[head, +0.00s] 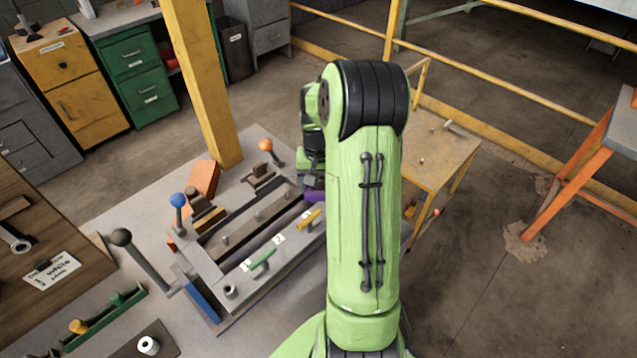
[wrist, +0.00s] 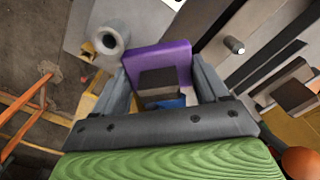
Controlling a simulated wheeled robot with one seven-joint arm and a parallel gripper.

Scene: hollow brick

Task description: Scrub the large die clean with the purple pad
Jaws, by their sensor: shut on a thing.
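The purple pad (wrist: 150,55) is in my gripper (wrist: 160,82), between its two grey fingers in the wrist view. A dark block and a blue part show between the fingers, against the pad. In the head view a strip of the purple pad (head: 315,196) shows at the far right end of the grey slotted press (head: 215,262), with most of my gripper hidden behind my arm. I cannot tell whether the pad touches the press. No part is clearly identifiable as the large die; a grey hollow cylinder (wrist: 108,40) stands left of the pad in the wrist view.
Levers with blue (head: 178,200), orange (head: 265,145) and dark (head: 121,237) knobs rise around the press. A yellow post (head: 200,80) stands behind it. A yellow table (head: 440,150) is to the right. An orange brick (head: 203,178) lies behind the press.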

